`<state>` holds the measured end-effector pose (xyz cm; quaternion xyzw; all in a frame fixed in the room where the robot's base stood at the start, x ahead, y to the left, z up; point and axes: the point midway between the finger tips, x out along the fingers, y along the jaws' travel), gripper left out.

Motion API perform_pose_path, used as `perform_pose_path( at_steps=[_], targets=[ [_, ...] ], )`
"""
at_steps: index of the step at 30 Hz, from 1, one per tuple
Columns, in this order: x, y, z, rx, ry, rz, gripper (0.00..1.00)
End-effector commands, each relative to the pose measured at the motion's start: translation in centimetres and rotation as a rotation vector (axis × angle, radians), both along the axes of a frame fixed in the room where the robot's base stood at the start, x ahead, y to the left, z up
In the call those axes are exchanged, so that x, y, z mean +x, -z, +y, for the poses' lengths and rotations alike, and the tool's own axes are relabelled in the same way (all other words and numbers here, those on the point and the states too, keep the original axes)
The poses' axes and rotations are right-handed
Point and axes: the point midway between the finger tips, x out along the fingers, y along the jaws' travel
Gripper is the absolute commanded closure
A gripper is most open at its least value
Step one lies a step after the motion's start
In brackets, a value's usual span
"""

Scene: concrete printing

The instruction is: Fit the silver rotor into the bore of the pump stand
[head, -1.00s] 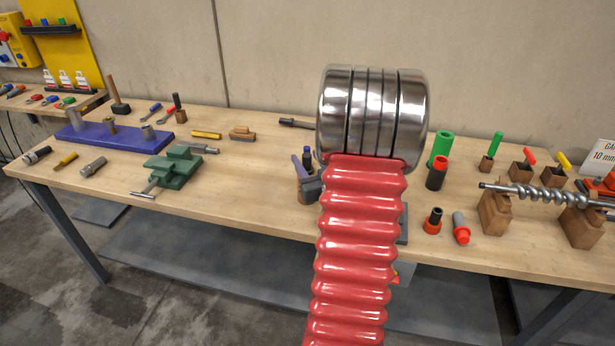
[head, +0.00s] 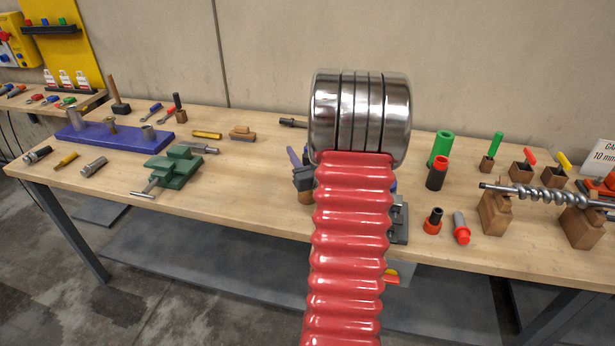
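The silver rotor (head: 545,198) is a shiny helical shaft at the right of the bench, lying level across two wooden blocks. The pump stand is mostly hidden behind my arm; a grey base (head: 399,222) just right of the red bellows may be part of it. Its bore does not show. My gripper is hidden behind my own arm, so its fingers and anything in them cannot be seen. A small dark part shows at the left edge of my arm, and I cannot tell whether it belongs to the gripper.
A green vise (head: 176,167) and a blue rack (head: 115,135) stand at left. Green (head: 441,148) and red-black (head: 437,173) sleeves and two small red-based parts stand between my arm and the rotor. A wall is close behind the bench.

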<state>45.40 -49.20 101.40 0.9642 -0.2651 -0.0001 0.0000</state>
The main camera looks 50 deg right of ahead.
Motion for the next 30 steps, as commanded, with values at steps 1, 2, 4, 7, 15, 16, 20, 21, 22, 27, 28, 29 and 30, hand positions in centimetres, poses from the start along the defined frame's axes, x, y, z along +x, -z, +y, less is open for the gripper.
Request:
perform_pose_path(
  at_steps=[1, 2, 4, 7, 15, 16, 20, 21, 22, 27, 28, 29, 30],
  targets=[
    [-0.01, 0.00, 0.00, 0.000, 0.000, 0.000, 0.64],
    [-0.01, 0.00, 0.00, 0.000, 0.000, 0.000, 0.67],
    [-0.02, 0.00, -0.01, 0.000, 0.000, 0.000, 0.71],
    [-0.02, 0.00, -0.01, 0.000, 0.000, 0.000, 0.78],
    [0.00, 0.00, 0.01, 0.000, 0.000, 0.000, 0.97],
    [0.00, 0.00, 0.02, 0.000, -0.001, 0.000, 1.00],
    [0.01, 0.00, 0.03, 0.000, -0.001, 0.000, 1.00],
    [0.02, 0.00, 0.03, 0.000, -0.001, 0.000, 1.00],
    [0.03, 0.00, 0.04, 0.000, -0.001, 0.000, 1.00],
    [0.04, 0.00, 0.06, 0.000, -0.002, 0.000, 1.00],
    [0.04, 0.00, 0.06, 0.000, -0.002, 0.000, 1.00],
    [0.04, 0.00, 0.07, 0.000, -0.002, 0.000, 1.00],
    [0.04, 0.00, 0.07, 0.000, -0.002, 0.000, 1.00]
  ],
)
